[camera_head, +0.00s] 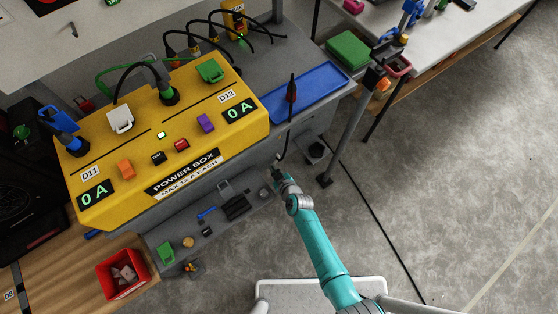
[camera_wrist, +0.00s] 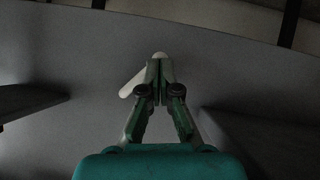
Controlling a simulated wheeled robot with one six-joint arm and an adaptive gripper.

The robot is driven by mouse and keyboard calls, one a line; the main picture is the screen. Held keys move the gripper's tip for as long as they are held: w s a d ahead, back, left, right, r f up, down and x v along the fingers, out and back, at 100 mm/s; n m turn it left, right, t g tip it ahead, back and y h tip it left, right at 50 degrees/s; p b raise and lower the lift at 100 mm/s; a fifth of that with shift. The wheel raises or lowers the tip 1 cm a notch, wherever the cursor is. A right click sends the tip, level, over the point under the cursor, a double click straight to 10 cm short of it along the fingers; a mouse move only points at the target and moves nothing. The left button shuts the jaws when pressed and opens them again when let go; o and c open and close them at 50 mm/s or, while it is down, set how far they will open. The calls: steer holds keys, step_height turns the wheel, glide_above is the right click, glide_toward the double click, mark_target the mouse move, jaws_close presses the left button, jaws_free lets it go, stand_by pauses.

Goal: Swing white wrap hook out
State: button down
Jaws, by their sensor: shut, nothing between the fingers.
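A small white bar, which looks like the white wrap hook (camera_wrist: 132,84), shows in the wrist view just beyond and to the left of my fingertips, slanting against a grey panel (camera_wrist: 70,75). Its upper end peeks out above the fingertips and its middle is hidden behind them. I cannot tell whether the fingers touch it. My gripper (camera_wrist: 157,72) is shut with nothing held between its fingers. In the head view my gripper (camera_head: 277,172) is at the grey bench front, below the blue tray. I cannot make out the hook there.
The yellow power box (camera_head: 170,135) stands on the bench to the left, with the blue tray (camera_head: 311,92) to its right. A black cable (camera_head: 289,128) hangs over the bench edge near my gripper. A grey post (camera_head: 350,133) stands to the right. Dark ledges (camera_wrist: 35,100) flank the wrist view.

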steer(key=shift+w+d+f+n+t+h, duration=0.3)
steer(key=shift+w+d+f, duration=0.35)
steer(key=shift+d+f, duration=0.3)
stand_by(0.4)
steer(key=shift+r, duration=0.1)
steer(key=r+v, duration=0.1)
steer(key=v, duration=1.1)
stand_by(0.8)
steer(key=shift+a+r, duration=0.1)
